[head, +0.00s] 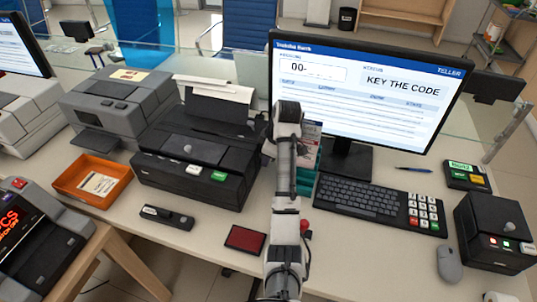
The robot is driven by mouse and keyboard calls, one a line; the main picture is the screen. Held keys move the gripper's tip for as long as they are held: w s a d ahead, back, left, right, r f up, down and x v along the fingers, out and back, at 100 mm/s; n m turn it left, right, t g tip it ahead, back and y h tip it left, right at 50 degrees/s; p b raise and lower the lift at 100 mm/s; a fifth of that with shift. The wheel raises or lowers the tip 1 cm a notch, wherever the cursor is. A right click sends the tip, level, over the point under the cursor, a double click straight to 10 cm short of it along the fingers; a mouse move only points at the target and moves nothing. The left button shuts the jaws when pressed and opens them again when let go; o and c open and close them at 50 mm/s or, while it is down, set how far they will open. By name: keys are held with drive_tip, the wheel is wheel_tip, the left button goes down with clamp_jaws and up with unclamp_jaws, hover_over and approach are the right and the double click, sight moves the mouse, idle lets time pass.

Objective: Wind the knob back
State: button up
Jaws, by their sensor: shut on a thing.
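My arm rises up the middle of the view, and my gripper (268,148) is at its far end, beside the upper right side of the black printer (185,188). Only a small part of the gripper shows past my arm links. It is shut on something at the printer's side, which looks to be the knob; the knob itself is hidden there. The printer has paper standing in its top, a small round grey button on its front, and white and green keys. The monitor (365,95) reads "KEY THE CODE".
A keyboard (362,196), keypad (423,211), mouse (449,264) and black box (497,235) stand on the right. An orange tray (68,190), stapler-like black item (167,217) and red pad (245,239) lie left of my arm. A grey printer (115,100) is behind.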

drive_tip(key=o, duration=1)
drive_tip(key=v, duration=1.3)
drive_tip(key=shift+d+r, duration=0.1)
drive_tip(key=shift+r, duration=0.3)
